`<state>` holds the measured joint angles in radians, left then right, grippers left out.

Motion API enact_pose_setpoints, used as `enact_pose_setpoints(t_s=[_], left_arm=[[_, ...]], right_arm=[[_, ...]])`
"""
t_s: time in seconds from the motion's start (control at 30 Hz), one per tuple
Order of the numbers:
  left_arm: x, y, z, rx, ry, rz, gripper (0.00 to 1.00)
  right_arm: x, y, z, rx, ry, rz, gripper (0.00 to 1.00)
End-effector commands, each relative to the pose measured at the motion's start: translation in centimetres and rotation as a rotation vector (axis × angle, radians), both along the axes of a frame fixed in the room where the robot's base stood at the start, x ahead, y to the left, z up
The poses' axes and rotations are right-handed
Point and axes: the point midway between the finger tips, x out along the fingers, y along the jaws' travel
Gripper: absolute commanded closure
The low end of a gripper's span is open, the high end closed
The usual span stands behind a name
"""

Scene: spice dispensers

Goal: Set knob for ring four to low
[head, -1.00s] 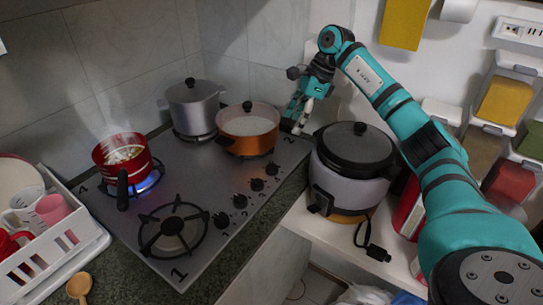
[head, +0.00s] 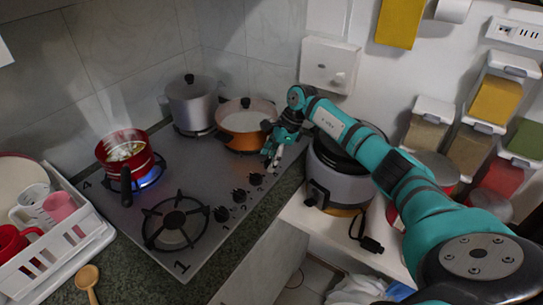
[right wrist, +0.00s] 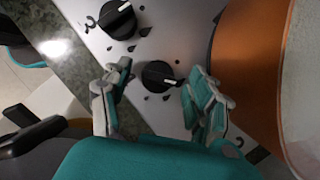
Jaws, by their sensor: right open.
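The grey stove top (head: 205,175) has a row of black knobs along its front edge, among them a near knob (head: 221,214) and another knob (head: 255,179). My right gripper (head: 270,162) is over the far end of the row and hides the farthest knob in the head view. In the right wrist view, a black knob (right wrist: 158,75) with a white pointer mark sits between the open fingers of my right gripper (right wrist: 158,92), with gaps on both sides. A second knob (right wrist: 117,18) is above left. A red pot (head: 126,153) steams over a lit blue flame at ring 4. My left gripper is out of view.
An orange pan (head: 243,140) stands close to my right gripper, with a silver pot (head: 193,103) behind it. A rice cooker (head: 345,188) is right of the stove. A white dish rack (head: 75,255) is at left.

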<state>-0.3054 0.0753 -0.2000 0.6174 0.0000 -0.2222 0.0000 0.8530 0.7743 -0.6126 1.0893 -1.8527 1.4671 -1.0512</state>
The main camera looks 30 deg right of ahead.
Motion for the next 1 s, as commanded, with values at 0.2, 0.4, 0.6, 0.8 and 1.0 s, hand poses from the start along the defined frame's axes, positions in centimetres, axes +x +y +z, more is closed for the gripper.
enact_pose_setpoints(t_s=[0.2,0.4,0.6,0.8,1.0], left_arm=[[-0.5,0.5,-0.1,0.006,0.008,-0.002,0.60],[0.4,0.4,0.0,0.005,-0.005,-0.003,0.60],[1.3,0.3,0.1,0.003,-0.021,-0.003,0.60],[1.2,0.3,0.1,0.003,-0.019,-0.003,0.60],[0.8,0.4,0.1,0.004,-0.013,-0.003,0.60]], right_arm=[[0.0,0.0,0.0,0.000,0.000,0.000,0.44],[0.0,0.0,0.0,0.000,0.000,-0.001,0.70],[0.0,0.0,0.0,0.000,0.000,-0.001,0.96],[0.0,-0.1,0.0,-0.001,0.000,-0.014,0.96],[-0.1,-0.1,0.0,-0.002,0.000,-0.084,0.96]])
